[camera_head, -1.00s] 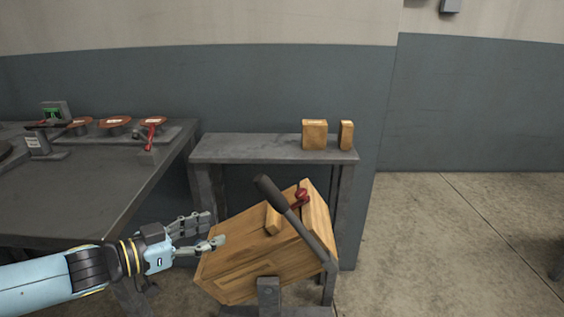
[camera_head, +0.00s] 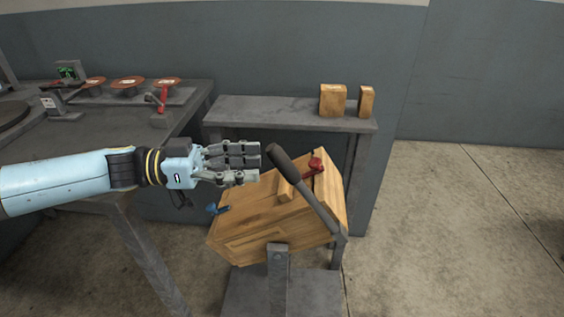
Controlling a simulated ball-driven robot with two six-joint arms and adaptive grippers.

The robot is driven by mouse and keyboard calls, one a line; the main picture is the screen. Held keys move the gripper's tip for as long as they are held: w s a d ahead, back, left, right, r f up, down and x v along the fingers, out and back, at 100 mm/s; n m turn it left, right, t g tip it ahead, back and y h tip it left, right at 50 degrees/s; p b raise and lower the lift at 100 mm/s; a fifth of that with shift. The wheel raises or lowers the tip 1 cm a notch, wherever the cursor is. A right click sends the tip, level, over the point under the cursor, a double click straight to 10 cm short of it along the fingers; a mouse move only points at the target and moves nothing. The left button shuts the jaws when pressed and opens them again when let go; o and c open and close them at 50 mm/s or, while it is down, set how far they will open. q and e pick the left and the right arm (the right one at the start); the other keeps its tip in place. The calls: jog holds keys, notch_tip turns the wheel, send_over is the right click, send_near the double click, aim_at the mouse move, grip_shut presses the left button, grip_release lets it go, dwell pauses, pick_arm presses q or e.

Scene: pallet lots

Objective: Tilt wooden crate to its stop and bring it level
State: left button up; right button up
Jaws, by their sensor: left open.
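The wooden crate (camera_head: 265,222) sits tilted on a grey metal stand (camera_head: 279,285), its right side higher than its left. A dark lever (camera_head: 300,185) slants up to the left across the crate's right part. A red knob (camera_head: 315,164) and a small blue handle (camera_head: 217,209) show on the crate. My left gripper (camera_head: 256,162) is open and empty, just left of the lever's upper end and above the crate's left part. I cannot tell whether it touches the lever. My right gripper is out of view.
A grey bench (camera_head: 290,113) behind the crate bears two wooden blocks (camera_head: 333,101). A dark table (camera_head: 105,135) at left holds several round brown discs, a red-handled clamp (camera_head: 161,97) and a small display (camera_head: 70,71). The floor (camera_head: 465,230) at right is clear.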

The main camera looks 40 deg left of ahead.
aim_at(282, 163)
pick_arm(q)
jog(key=x, duration=0.6)
jog(key=shift+w, duration=0.1)
grip_shut()
dwell(0.3)
